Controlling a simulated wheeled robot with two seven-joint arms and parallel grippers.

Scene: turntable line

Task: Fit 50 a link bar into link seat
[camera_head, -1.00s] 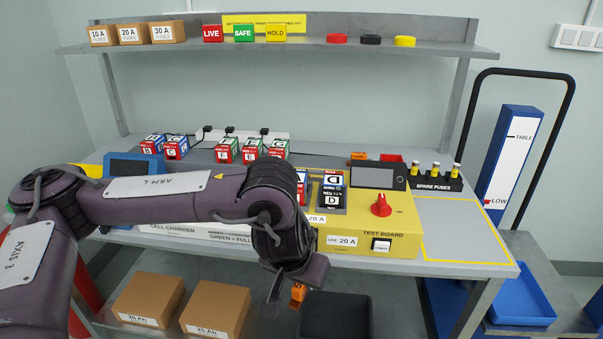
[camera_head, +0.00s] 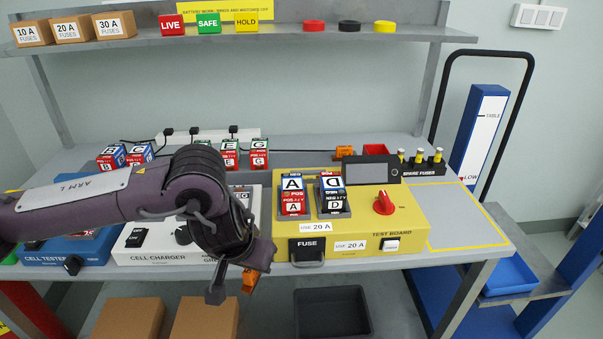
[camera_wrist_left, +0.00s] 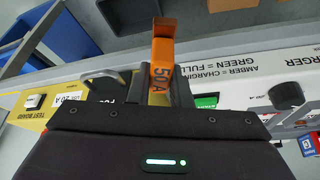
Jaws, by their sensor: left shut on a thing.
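My left gripper (camera_head: 233,286) is shut on the orange 50 A link bar (camera_head: 250,281) and holds it in front of the bench's front edge. In the left wrist view the link bar (camera_wrist_left: 162,62) sticks out between the gripper fingers (camera_wrist_left: 160,92), its 50 A print showing. The yellow test board (camera_head: 400,228) is to the right of the gripper. It bears a black FUSE part with a handle (camera_head: 307,250), batteries A (camera_head: 292,195) and D (camera_head: 332,194), and a red knob (camera_head: 383,203). I cannot tell which part is the link seat. My right gripper is out of view.
The white cell charger (camera_head: 150,240) and blue cell tester (camera_head: 70,248) stand left of the board. Spare fuses (camera_head: 422,162) stand at the back right. A yellow-outlined bench area (camera_head: 455,215) is clear. A dark bin (camera_head: 332,312) and cardboard boxes (camera_head: 205,318) are below.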

